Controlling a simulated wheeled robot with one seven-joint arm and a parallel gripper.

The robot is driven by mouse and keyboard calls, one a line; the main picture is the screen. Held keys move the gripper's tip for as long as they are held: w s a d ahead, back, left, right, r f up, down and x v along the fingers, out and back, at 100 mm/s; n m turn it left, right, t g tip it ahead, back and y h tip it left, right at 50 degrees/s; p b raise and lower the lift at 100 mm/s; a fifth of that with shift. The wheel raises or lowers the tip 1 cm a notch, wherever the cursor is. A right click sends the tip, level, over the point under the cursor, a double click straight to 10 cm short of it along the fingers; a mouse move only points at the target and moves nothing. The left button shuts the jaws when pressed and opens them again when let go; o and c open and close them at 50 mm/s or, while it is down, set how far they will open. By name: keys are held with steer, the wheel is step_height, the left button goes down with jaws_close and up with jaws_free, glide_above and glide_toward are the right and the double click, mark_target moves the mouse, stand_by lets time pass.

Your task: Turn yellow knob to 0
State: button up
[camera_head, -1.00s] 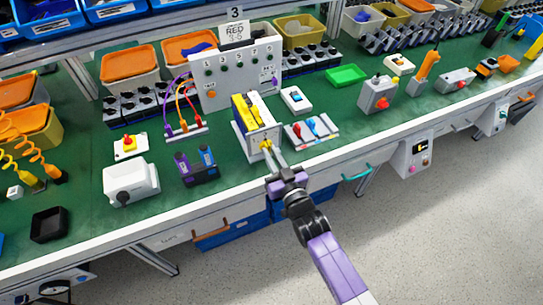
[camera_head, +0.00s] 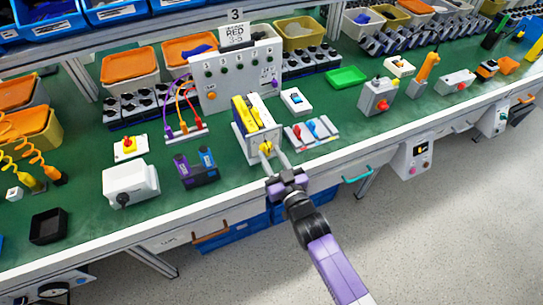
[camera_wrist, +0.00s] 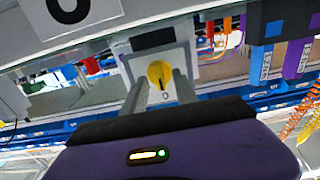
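The yellow knob (camera_head: 266,148) is on the front face of a white switch box (camera_head: 242,146) with yellow and dark parts on top, at the bench's front edge. In the wrist view the yellow knob (camera_wrist: 160,73) sits on a pale plate, with a small mark like a 0 just below it. My gripper (camera_head: 271,156) is in front of the box. In the wrist view my gripper (camera_wrist: 160,88) is open, with one finger on each side of the knob and gaps visible. I cannot tell exactly where the knob points.
Purple and blue blocks (camera_head: 197,166) stand to the left of the box, and a board with red and blue levers (camera_head: 311,131) stands to the right. A white panel with wires (camera_head: 235,76) is behind. The floor in front of the bench is clear.

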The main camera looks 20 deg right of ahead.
steer(key=s, duration=0.7)
steer(key=shift+s+b, duration=0.4)
steer(key=shift+b, duration=0.05)
steer(key=s+r+g, duration=0.1)
steer(key=s+r, duration=0.3)
steer(key=s, duration=0.7)
steer(key=s+r+g, duration=0.1)
steer(key=s+r, duration=0.3)
steer(key=s, duration=0.8)
steer(key=s+r+g, duration=0.1)
steer(key=s+r, duration=0.3)
steer(key=s, duration=0.7)
steer(key=shift+s+a+r, duration=0.15)
steer(key=shift+s, duration=0.1)
